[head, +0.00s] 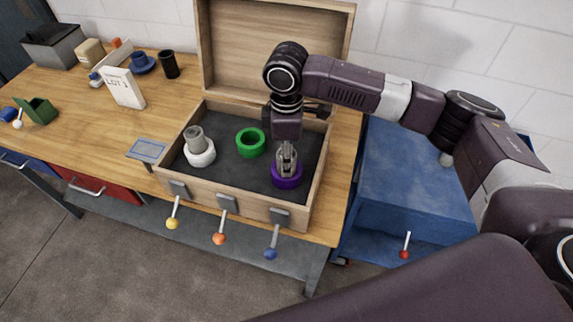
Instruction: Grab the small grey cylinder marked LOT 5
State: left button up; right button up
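An open wooden case (172,178) with a dark lining holds a white ring (201,158), a green ring (251,143) and a purple ring (287,178). A small grey cylinder (193,137) stands upright in the white ring; no marking on it is legible. My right gripper (287,166) points down at the purple ring, with grey fingers close together there. Whether they hold something is too small to tell, and the ring's inside is hidden. The green ring looks empty. My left gripper is not in view.
The case's raised lid (275,40) stands behind my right arm. A white card (123,87) reading LOT, its number unclear, stands left. A blue cabinet (410,180) stands right.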

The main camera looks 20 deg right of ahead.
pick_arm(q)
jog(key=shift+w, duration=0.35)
pick_arm(e)
jog(key=shift+r, duration=0.1)
grip_shut()
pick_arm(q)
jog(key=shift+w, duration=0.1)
pick_arm(e)
jog(key=shift+w+r, duration=0.1)
